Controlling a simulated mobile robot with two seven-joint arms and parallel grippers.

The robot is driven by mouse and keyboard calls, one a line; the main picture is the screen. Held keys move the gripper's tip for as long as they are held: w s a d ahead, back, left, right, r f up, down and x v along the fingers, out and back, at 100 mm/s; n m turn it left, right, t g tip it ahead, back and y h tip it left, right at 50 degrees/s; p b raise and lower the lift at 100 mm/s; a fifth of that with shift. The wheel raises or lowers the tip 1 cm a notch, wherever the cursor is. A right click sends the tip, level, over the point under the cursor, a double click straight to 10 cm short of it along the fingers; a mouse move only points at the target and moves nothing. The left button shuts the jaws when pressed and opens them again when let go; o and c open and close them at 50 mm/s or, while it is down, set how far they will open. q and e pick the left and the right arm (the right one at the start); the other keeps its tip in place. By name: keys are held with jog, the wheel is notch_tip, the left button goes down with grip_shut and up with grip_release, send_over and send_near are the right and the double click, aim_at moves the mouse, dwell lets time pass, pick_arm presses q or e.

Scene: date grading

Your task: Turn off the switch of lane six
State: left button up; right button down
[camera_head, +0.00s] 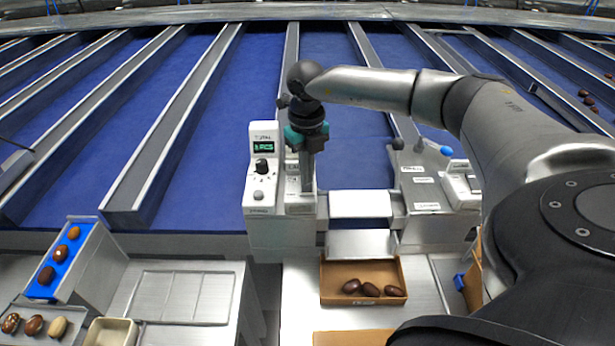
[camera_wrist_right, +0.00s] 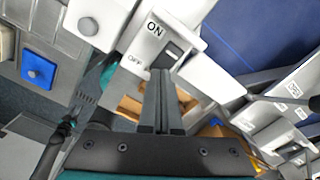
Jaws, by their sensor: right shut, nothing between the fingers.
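A white control unit (camera_head: 262,165) with a small green display and knobs stands at the end of the lanes. Beside it is a white switch panel (camera_head: 307,204), partly hidden by my right gripper (camera_head: 306,188). In the right wrist view this panel (camera_wrist_right: 140,62) carries ON and OFF labels and a dark rocker switch (camera_wrist_right: 172,54). My right gripper (camera_wrist_right: 163,76) is shut and empty, its fingertips at the lower edge of the switch. I cannot tell whether they touch, nor which way the rocker is set. No lane number is readable. My left gripper is out of view.
A second control unit (camera_head: 425,190) with a blue-knobbed lever (camera_head: 446,150) stands to the right. A cardboard box (camera_head: 363,298) holding dark dates lies in front. A blue-lined tray (camera_head: 44,290) with dates is at left. Blue lanes with grey dividers extend behind.

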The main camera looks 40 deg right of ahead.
aim_at(307, 188)
notch_tip(307, 188, up, 5)
jog(key=p, duration=0.4)
jog(key=shift+r, duration=0.15)
dwell(0.4)
